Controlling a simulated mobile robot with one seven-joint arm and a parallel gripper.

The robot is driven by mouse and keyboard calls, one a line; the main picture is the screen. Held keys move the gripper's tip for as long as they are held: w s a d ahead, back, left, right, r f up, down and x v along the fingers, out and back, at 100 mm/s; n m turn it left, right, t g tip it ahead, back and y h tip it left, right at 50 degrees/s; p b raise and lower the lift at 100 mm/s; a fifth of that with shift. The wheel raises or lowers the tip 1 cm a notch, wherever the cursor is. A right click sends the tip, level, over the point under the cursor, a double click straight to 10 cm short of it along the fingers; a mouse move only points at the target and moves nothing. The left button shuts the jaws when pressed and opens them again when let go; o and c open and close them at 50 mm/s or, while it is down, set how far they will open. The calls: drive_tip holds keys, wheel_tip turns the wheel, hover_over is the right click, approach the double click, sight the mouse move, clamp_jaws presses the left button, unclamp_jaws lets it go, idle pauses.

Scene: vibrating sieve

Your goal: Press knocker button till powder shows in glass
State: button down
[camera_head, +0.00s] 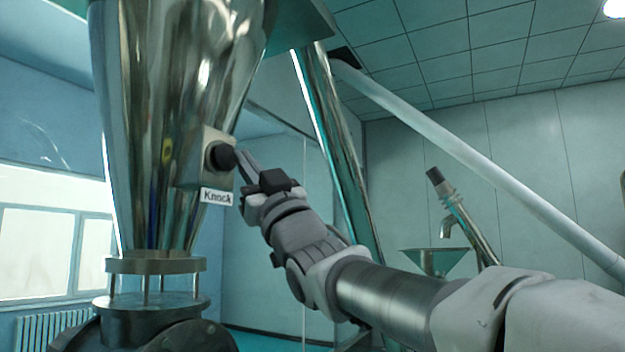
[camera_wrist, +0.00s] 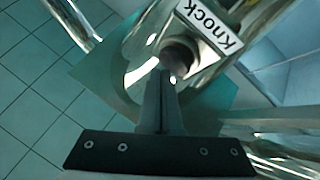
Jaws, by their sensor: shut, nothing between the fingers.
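The knocker button (camera_head: 220,156) is a dark round knob on a grey box (camera_head: 193,160) fixed to the shiny metal hopper (camera_head: 165,90). A white label reading "Knock" (camera_head: 216,197) sits under it. My gripper (camera_head: 241,155) is shut and empty, its fingertips at the button; I cannot tell whether they touch it. In the wrist view the shut fingers (camera_wrist: 163,78) point at the dark button (camera_wrist: 180,54), beside the label (camera_wrist: 209,27). Below the hopper, a section between two flanges with thin rods (camera_head: 155,284) may be the sight glass; no powder is discernible there.
A slanted metal pipe (camera_head: 335,150) stands behind my gripper. A long pale pipe (camera_head: 480,165) crosses the right side. A small funnel (camera_head: 428,262) stands at the back right. A window (camera_head: 50,250) and radiator (camera_head: 52,327) are at the left.

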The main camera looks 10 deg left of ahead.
drive_tip(key=shift+d, duration=0.1)
drive_tip(key=d, duration=0.1)
drive_tip(key=s+d+b, duration=0.1)
drive_tip(key=d, duration=0.1)
drive_tip(key=s+d, duration=0.1)
drive_tip(key=shift+d+b, duration=0.25)
drive_tip(key=shift+b, duration=0.1)
drive_tip(key=shift+w, duration=0.1)
idle(0.6)
drive_tip(key=w+d+f+m+g+h, duration=0.1)
drive_tip(key=d+f+m+h, duration=0.5)
drive_tip(key=d+f+h, duration=0.45)
drive_tip(key=w+d+f+m+h, duration=0.2)
drive_tip(key=d+f+m+h, duration=0.4)
drive_tip(key=f, duration=0.8)
drive_tip(key=s+d+f+g+h, duration=0.1)
drive_tip(key=s+d+f+g, duration=0.2)
drive_tip(key=s+f, duration=0.4)
drive_tip(key=s+d+f+m+g+h, duration=0.1)
drive_tip(key=s+d+f+g, duration=0.2)
drive_tip(key=s+f, duration=0.4)
drive_tip(key=s+d+f+g+h, duration=0.1)
drive_tip(key=s+f+g, duration=0.3)
drive_tip(key=f, duration=1)
drive_tip(key=s+d, duration=0.1)
drive_tip(key=s, duration=0.2)
drive_tip(key=shift+s+d+f+m+g, duration=0.2)
drive_tip(key=shift+s+d+m+g, duration=0.15)
drive_tip(key=shift+d+m+g, duration=0.05)
